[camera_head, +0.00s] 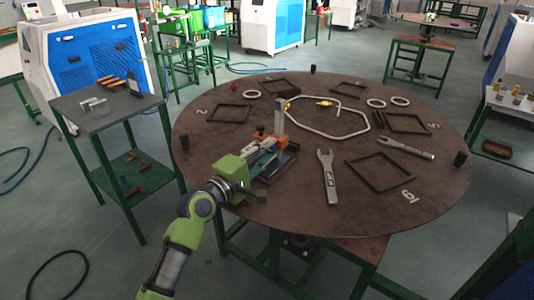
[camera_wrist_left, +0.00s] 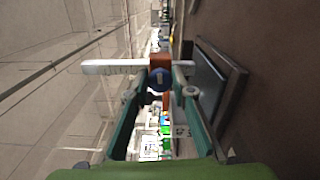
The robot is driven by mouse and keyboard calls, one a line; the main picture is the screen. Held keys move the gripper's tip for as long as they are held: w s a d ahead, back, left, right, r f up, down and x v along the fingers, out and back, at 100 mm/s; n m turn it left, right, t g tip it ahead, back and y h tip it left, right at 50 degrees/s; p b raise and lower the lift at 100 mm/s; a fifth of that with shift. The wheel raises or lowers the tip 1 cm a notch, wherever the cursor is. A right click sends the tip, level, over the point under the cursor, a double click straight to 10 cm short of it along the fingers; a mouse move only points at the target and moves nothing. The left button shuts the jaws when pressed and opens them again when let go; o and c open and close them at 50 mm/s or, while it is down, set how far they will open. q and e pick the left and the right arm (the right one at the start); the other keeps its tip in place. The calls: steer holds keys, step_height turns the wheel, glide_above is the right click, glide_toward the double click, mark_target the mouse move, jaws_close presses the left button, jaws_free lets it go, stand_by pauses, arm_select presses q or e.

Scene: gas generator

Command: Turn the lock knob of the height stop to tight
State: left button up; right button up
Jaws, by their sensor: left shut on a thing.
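The height stop stands upright on the round brown table, with a pale vertical scale bar (camera_head: 280,117) and an orange part at its foot. In the left wrist view its scale bar (camera_wrist_left: 112,67) lies across the picture, with an orange-brown block beside it. A round dark blue lock knob (camera_wrist_left: 159,79) with a pale mark faces the camera. My left gripper (camera_wrist_left: 159,91) has its two fingers at either side of the knob and is shut on it. In the head view the left gripper (camera_head: 264,150) reaches the stop from the lower left. My right gripper is out of view.
A dark tray (camera_head: 284,169) lies beside the stop. Wrenches (camera_head: 327,177), dark square frames (camera_head: 379,173), pale rings (camera_head: 376,103) and a bent pale tube (camera_head: 330,135) lie on the round table (camera_head: 300,222). A side table (camera_head: 105,118) stands at left.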

arm_select(q)
steer(key=shift+m, duration=0.5)
steer(key=o, duration=1.1)
steer(key=v, duration=1.2)
